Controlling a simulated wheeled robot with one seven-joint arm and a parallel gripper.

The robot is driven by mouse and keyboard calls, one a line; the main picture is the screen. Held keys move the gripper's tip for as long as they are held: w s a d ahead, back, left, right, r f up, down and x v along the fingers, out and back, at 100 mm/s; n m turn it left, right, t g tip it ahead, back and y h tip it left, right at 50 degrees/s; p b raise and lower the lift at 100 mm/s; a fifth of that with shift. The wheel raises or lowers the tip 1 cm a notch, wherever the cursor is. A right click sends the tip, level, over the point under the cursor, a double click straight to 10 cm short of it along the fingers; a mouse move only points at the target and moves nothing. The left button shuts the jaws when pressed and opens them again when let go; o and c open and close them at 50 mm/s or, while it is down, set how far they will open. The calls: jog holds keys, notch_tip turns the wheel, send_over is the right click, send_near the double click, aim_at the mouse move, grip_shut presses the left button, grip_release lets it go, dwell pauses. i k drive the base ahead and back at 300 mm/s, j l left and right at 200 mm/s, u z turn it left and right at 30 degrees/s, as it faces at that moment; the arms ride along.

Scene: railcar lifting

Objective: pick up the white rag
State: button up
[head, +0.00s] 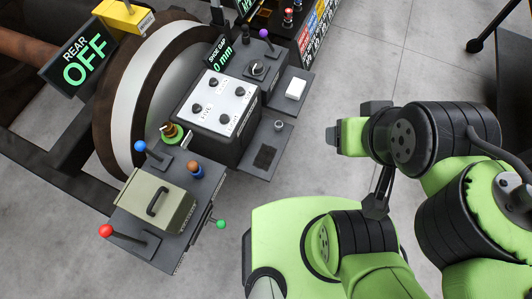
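A small white rectangular item (295,88), which looks like the folded white rag, lies on a dark grey side shelf (284,107) at the right of the control box. It appears flat and uncovered. My gripper (375,208) shows as dark, narrow parts below the wrist of my green arm, at right of centre. It is well to the lower right of the white item and apart from it. Its fingers are seen edge-on, so I cannot tell whether they are open.
The control box (218,103) with black knobs stands left of the shelf. Nearby are a lower shelf with a black mesh patch (265,157), an olive lidded box (153,202), levers with coloured knobs, and a large wheel (140,90). Bare floor (350,60) lies right of the shelf.

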aim_at(295, 89)
jog(key=i+l+u, duration=0.2)
jog(key=u, duration=0.2)
jog(key=i+l+u, duration=0.2)
jog(key=u, duration=0.25)
jog(key=i+l+u, duration=0.1)
jog(key=l+u, duration=0.75)
jog(key=i+l+u, duration=0.1)
jog(key=l+u, duration=0.3)
